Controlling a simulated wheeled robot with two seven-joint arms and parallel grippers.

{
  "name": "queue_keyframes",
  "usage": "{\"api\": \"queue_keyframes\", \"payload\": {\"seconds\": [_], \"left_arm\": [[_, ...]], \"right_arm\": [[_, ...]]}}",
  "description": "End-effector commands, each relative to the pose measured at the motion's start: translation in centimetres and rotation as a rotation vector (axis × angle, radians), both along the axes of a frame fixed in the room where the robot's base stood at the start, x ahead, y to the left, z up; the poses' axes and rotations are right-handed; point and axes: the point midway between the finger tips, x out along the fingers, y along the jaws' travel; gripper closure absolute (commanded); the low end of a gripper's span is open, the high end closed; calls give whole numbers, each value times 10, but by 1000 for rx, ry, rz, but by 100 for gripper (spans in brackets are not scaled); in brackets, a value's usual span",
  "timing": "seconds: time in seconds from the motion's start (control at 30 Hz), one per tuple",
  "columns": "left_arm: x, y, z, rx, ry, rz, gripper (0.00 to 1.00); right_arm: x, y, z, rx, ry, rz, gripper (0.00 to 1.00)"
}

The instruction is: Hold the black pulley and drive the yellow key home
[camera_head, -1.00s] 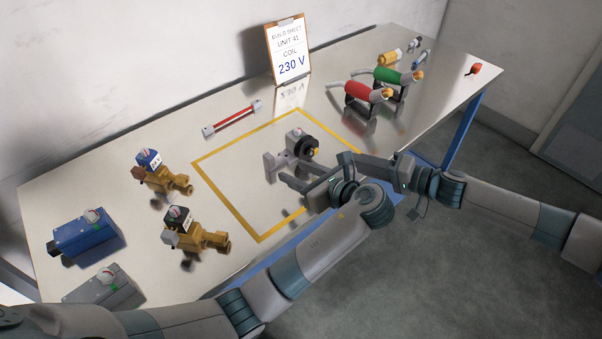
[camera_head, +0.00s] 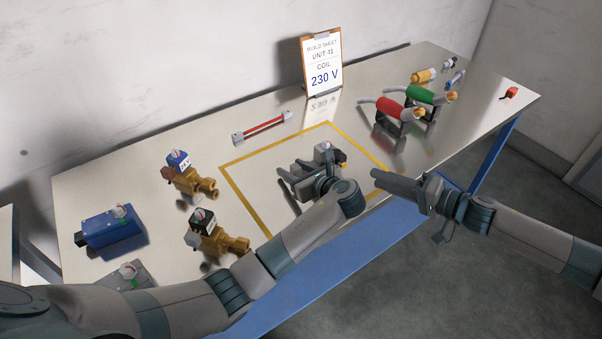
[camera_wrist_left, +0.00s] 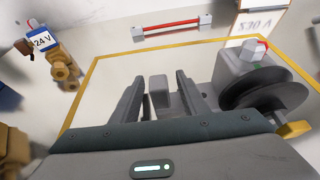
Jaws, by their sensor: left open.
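The black pulley (camera_wrist_left: 262,88) sits on the side of a grey block-shaped unit (camera_head: 325,148) inside the yellow-outlined area. The yellow key (camera_head: 342,166) shows at the pulley's hub; a yellow end also shows in the left wrist view (camera_wrist_left: 293,130). My left gripper (camera_head: 287,174) is open low over the table, left of the pulley and apart from it. Between its fingers in the left wrist view (camera_wrist_left: 160,85) a small grey block (camera_wrist_left: 158,92) shows. My right gripper (camera_head: 374,174) is right of the pulley; its jaw opening is unclear. My left wrist hides most of the pulley in the head view.
Brass valves with a blue (camera_head: 180,162) and a black coil (camera_head: 203,222) and a blue box (camera_head: 110,230) stand left. A red bar (camera_head: 262,128) and a build sheet (camera_head: 323,65) are behind. Red (camera_head: 392,110) and green (camera_head: 427,95) tools stand right.

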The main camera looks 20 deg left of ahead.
Motion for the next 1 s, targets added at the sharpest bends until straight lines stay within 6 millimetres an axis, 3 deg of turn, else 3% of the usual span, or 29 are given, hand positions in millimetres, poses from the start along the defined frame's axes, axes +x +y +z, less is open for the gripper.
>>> {"api": "queue_keyframes", "payload": {"seconds": [0.5, 0.67, 1.0], "left_arm": [[7, 9, -5, -1, 1, 0, 59], [7, 9, -5, -1, 1, 0, 98], [7, 9, -5, -1, 1, 0, 100]], "right_arm": [[0, 0, 0, 0, 0, 0, 69], [0, 0, 0, 0, 0, 0, 69], [0, 0, 0, 0, 0, 0, 69]]}}
